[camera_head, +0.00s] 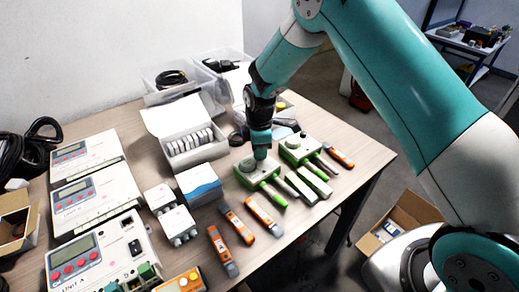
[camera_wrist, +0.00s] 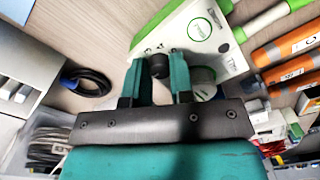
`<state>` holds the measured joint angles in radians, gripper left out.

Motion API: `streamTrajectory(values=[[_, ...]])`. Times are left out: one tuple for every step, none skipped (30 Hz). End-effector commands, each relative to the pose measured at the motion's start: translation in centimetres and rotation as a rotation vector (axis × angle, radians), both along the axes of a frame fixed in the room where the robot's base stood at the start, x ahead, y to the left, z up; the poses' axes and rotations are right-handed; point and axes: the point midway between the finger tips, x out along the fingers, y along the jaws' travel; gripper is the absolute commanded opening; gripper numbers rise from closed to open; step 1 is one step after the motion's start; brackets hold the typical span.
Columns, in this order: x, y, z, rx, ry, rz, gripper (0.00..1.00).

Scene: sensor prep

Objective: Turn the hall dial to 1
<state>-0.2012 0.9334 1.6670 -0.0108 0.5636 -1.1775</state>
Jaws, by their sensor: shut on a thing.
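A white and green sensor unit (camera_head: 246,178) stands on the wooden table below my gripper (camera_head: 261,154). In the wrist view this unit (camera_wrist: 206,25) has a white face, green edges and a round green-ringed mark. A small dark dial knob (camera_wrist: 158,67) sits between the two teal fingers of my gripper (camera_wrist: 158,60), which are shut on it. The fingers hide the knob's sides, and I cannot read its setting. In the head view the knob is hidden by the gripper. A second similar green unit (camera_head: 299,150) stands behind and to the right.
Orange-and-grey handheld tools (camera_head: 237,224) lie in front, and green-edged probes (camera_head: 314,182) lie to the right. A white box of small parts (camera_head: 175,125) and a blue-white box (camera_head: 198,184) stand left. White control units (camera_head: 82,191) line the left side. Clear bins (camera_head: 185,88) stand behind.

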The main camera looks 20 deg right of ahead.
Motion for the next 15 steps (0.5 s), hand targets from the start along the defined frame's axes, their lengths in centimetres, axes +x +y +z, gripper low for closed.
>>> streamTrajectory(values=[[0.02,0.01,0.04,0.000,-0.001,0.000,0.00],[0.02,0.01,0.04,0.000,-0.001,0.000,0.00],[0.02,0.01,0.04,0.000,-0.001,0.000,0.00],[0.02,0.01,0.04,0.000,-0.001,0.000,0.00],[0.02,0.01,0.04,0.000,-0.001,0.000,0.00],[0.02,0.01,0.04,0.000,-0.001,0.000,0.27],[0.02,0.01,0.04,0.000,-0.001,0.000,0.34],[0.02,0.01,0.04,0.000,-0.001,0.000,0.41],[0.02,0.01,0.04,0.000,-0.001,0.000,0.48],[0.02,0.01,0.04,0.000,-0.001,0.000,0.48],[0.02,0.01,0.03,0.000,-0.001,0.000,0.48],[0.02,0.01,0.03,0.000,0.000,0.000,0.48],[0.01,0.01,0.03,0.000,0.000,0.000,0.48],[0.01,0.01,0.02,0.000,0.000,0.000,0.48],[0.01,0.01,0.03,0.000,0.000,0.000,0.48]])
